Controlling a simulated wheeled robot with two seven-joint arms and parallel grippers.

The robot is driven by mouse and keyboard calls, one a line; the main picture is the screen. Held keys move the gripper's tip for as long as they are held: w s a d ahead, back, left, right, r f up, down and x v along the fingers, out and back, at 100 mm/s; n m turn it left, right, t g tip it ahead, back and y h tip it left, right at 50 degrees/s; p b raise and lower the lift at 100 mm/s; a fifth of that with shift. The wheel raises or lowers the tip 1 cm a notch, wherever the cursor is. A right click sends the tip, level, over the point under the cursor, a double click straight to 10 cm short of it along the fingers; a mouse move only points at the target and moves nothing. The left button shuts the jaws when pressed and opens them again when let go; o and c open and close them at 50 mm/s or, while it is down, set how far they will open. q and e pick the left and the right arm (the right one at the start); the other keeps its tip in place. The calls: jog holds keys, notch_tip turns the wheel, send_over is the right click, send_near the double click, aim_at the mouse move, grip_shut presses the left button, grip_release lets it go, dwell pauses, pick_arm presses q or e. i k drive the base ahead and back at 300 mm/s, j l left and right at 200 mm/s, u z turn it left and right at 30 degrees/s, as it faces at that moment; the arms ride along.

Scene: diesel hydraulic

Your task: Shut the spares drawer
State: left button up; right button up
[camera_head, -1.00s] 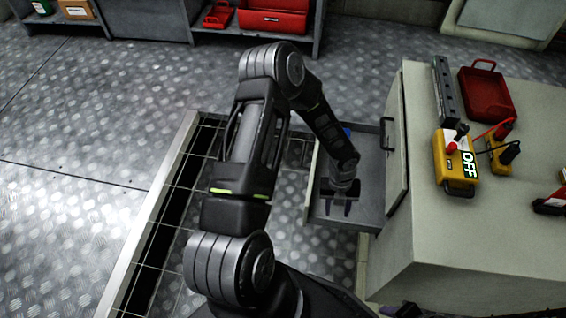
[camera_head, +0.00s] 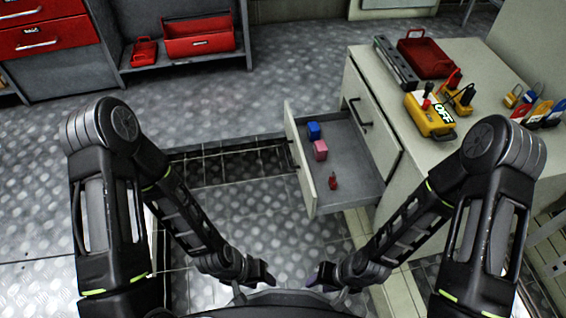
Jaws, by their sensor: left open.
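The spares drawer (camera_head: 352,168) is pulled out to the left from the pale cabinet (camera_head: 400,135). Its front panel (camera_head: 303,172) faces left and is well clear of the cabinet. Inside lie a blue block (camera_head: 314,130), a pink block (camera_head: 320,150) and a small red item (camera_head: 332,182). My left gripper (camera_head: 264,277) is open at the bottom centre, apart from the drawer. My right gripper (camera_head: 320,279) is close beside it, also apart from the drawer, below the drawer in the picture. Its fingers are too dark and small to judge.
On the cabinet top are a red tray (camera_head: 428,57), a yellow box marked OFF (camera_head: 430,115) and several padlocks (camera_head: 512,96). A black-lined floor grating (camera_head: 225,165) lies left of the drawer. A shelf with red boxes (camera_head: 198,38) stands at the back. The floor left of the drawer is clear.

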aim_at(360, 182)
jog(key=i+j+z, duration=0.1)
jog(key=i+z, duration=0.25)
jog(key=i+j+z, duration=0.25)
jog(key=i+z, duration=0.15)
jog(key=i, duration=0.15)
